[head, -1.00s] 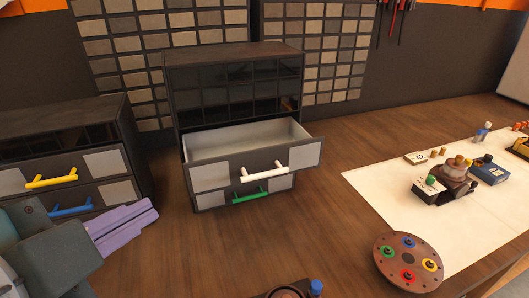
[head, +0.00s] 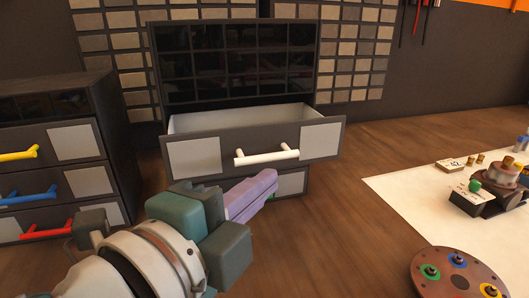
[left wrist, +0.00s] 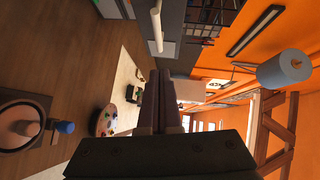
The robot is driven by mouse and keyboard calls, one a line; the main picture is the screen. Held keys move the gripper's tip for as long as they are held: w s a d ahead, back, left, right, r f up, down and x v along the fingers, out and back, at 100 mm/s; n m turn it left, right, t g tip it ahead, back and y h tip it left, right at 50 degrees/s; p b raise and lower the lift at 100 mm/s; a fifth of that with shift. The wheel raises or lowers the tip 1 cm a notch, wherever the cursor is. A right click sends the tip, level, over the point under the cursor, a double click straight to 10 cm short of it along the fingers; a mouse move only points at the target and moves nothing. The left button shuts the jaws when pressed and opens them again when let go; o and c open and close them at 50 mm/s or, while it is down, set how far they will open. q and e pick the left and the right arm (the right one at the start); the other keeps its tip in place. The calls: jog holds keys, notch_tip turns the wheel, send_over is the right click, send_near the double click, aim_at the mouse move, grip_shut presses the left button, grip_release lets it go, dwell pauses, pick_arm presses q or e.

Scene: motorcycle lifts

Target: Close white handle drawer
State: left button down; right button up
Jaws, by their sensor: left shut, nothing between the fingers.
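The white handle drawer (head: 190,158) stands pulled out of the dark cabinet (head: 232,62), with its inside showing. Its white handle (head: 267,156) is on the front panel, and a white handle also shows at the top of the left wrist view (left wrist: 156,28). My left gripper (head: 262,190) is shut and empty. It is in front of and just below the drawer front, near the handle, and covers most of the lower drawer. I cannot tell whether it touches the drawer. My right gripper is not in view.
A second cabinet (head: 98,100) with yellow, blue and red handles stands at the left. A round brown disc with coloured knobs (head: 457,277) and a white sheet (head: 420,200) with small parts lie at the right. The wooden tabletop (head: 340,225) between is clear.

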aim_at(252, 134)
pick_arm(q)
jog(key=shift+w+a+f, duration=0.1)
jog(key=shift+w+f, duration=0.1)
jog(key=shift+w, duration=0.7)
jog(key=shift+w+f, duration=0.15)
jog(key=shift+w, duration=0.8)
jog(key=shift+w+a+f, duration=0.1)
jog(key=shift+w+f, duration=0.1)
jog(key=shift+w, duration=0.7)
